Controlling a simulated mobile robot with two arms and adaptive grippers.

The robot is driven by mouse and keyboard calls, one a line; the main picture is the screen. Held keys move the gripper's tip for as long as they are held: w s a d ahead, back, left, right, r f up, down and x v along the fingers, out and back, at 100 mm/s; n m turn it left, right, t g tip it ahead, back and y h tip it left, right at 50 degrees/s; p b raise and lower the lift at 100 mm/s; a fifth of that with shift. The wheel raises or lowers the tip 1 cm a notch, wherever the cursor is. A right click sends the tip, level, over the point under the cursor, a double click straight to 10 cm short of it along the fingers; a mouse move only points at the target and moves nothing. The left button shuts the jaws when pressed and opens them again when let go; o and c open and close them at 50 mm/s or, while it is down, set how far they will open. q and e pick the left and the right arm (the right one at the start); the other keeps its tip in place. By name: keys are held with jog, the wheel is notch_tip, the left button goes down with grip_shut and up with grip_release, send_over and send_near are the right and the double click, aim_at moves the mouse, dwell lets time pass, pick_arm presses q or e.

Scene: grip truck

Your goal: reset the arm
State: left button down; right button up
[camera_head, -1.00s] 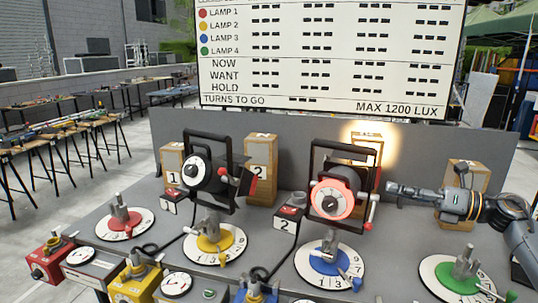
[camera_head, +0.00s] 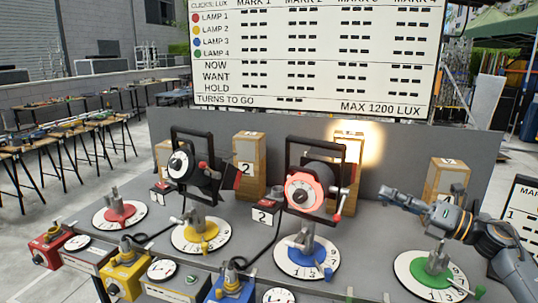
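My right arm comes in from the right edge, above the grey bench (camera_head: 375,232). Its gripper (camera_head: 388,196) points left and is in the air, to the right of the red-faced lamp (camera_head: 302,192) and apart from it. I see nothing held in it, but its fingers are too small to tell open from shut. My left gripper is not in view. The black-framed lamp with a white dial (camera_head: 180,164) stands further left.
The bench carries round dials with red (camera_head: 119,212), yellow (camera_head: 202,233), blue (camera_head: 307,257) and green (camera_head: 433,268) centres. Wooden blocks, one marked 2 (camera_head: 249,168), stand behind. A large lux board (camera_head: 318,60) rises at the back. A smaller board (camera_head: 522,215) stands at right.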

jog(key=s+a+f+m+t+h, duration=0.15)
jog(key=s+f+m+h, duration=0.35)
jog(key=f+m+h, duration=0.55)
jog(key=s+a+f+m+t+h, duration=0.1)
jog(key=s+f+m+t+h, duration=0.35)
jog(key=f+m, duration=1.05)
jog(key=s+a+f+m+g, duration=0.2)
jog(key=s+f+m+g, duration=0.25)
jog(key=s, duration=0.55)
jog(key=s+a+f+m+g, duration=0.1)
jog(key=s+f+m+g, duration=0.3)
jog(key=s, duration=0.6)
jog(key=s+a+f+m+g, duration=0.25)
jog(key=s+g, duration=0.25)
jog(key=s, duration=0.5)
notch_tip(320, 180, down, 28)
jog(key=s+g, duration=0.2)
jog(key=s+d+f, duration=0.2)
jog(key=s+f, duration=0.5)
jog(key=s, duration=0.1)
jog(key=s+d+f+g, duration=0.1)
jog(key=s+f, duration=0.6)
jog(key=s, duration=0.1)
jog(key=shift+s+d+f+n+h, duration=0.15)
jog(key=shift+d+f+n+h, duration=0.15)
jog(key=shift+d+n+h, duration=0.1)
